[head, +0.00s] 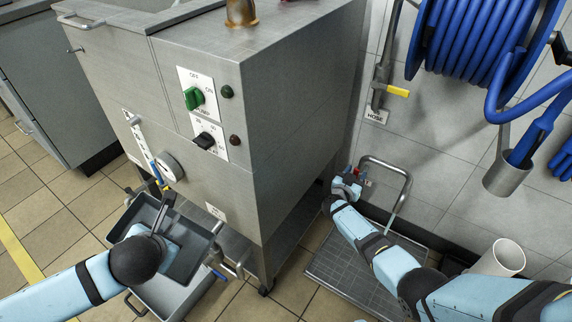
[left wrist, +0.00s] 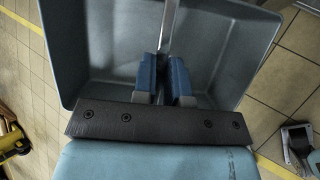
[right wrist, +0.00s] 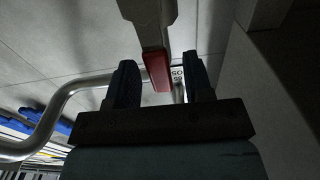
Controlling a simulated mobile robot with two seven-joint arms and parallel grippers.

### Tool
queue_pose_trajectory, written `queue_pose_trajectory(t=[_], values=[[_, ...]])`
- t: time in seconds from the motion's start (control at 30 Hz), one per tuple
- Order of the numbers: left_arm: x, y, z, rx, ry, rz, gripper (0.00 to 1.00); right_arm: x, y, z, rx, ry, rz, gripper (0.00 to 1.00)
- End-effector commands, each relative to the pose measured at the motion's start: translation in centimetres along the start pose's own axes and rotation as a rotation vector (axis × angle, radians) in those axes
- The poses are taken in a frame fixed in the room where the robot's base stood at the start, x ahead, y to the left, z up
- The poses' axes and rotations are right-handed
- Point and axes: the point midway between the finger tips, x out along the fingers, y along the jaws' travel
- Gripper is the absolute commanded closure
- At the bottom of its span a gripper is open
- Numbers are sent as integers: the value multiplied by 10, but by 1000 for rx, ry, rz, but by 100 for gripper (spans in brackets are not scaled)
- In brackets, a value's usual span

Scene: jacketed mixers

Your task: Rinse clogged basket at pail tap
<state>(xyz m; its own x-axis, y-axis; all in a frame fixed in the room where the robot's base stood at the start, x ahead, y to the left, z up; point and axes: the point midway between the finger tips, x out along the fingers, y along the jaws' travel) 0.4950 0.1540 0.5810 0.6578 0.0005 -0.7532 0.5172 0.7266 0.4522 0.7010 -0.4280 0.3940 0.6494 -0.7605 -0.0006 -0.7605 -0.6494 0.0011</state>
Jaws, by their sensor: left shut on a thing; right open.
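My left gripper (left wrist: 167,78) is shut on a thin grey metal bar (left wrist: 168,35), its blue pads on either side. In the head view it is over a grey rectangular tub (head: 142,213), with the forearm hiding part of it. I cannot make out a basket or what the bar belongs to. My right gripper (head: 345,188) is low beside the machine, near the wall. In the right wrist view its open fingers (right wrist: 160,85) stand on either side of a red-ended handle (right wrist: 158,72), without visibly closing on it. I cannot make out a pail.
The steel machine (head: 290,130) with green and black knobs fills the middle. A bent metal rail (head: 405,182) rises by the floor grate (head: 340,270). A blue hose reel (head: 470,40), yellow-handled valve (head: 398,92) and holder (head: 507,176) are on the wall. A white pipe (head: 505,257) stands right.

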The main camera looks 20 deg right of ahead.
Motion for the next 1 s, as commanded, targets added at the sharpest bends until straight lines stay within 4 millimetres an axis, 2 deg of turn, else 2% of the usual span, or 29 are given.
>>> queue_pose_trajectory(t=[0.4, 0.43, 0.63, 0.87, 1.0], values=[[1, -1, 0, 0, -1, 1, 100, 2, -1, -1, 1, 0, 0, 53], [1, -1, 0, 0, -1, 1, 100, 2, -1, -1, 1, 0, 0, 55], [1, -1, 0, 0, -1, 1, 100, 2, -1, 0, 1, 0, 0, 100], [0, 1, 1, 0, -1, 1, 100, 1, 0, -1, 5, -1, 0, 100], [-8, 5, 6, 0, -2, 1, 100, -6, 9, -3, 30, -2, 0, 100]])
